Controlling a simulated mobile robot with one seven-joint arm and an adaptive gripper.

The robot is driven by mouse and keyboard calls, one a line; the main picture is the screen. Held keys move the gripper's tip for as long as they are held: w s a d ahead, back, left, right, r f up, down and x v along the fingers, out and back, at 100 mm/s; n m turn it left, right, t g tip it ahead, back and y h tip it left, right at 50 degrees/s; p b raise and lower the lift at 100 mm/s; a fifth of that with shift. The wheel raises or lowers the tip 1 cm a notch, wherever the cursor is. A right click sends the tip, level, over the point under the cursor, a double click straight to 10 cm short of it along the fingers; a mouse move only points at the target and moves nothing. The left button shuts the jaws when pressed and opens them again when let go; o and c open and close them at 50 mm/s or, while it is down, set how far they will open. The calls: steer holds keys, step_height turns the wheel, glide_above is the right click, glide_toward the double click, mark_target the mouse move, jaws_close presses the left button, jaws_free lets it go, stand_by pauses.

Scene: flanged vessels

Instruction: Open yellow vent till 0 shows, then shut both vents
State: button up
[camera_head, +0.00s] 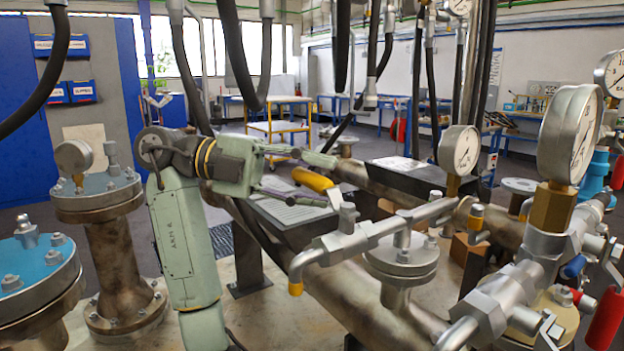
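My gripper (315,178) reaches in from the left. Its two fingers are spread apart, one above and one below a yellow handle (312,179), and I see gaps between them and it. The yellow handle points up and left from a silver vent valve (347,216). The valve's outlet pipe bends down to a yellow-ringed tip (296,288). A round gauge (459,150) stands behind on a brass fitting; its reading is too small to tell. A larger gauge (570,135) is seen at a slant, its face unreadable. I cannot tell which handle belongs to the other vent.
A red handle (604,319) and a blue handle (574,266) sit at the right among silver fittings. Flanged vessels (97,195) stand at the left beside my arm. Black hoses (237,50) hang from above. A yellow trolley (277,125) and blue benches stand far back.

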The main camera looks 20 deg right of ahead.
steer(key=shift+a, duration=0.1)
steer(key=v, duration=1.2)
stand_by(0.4)
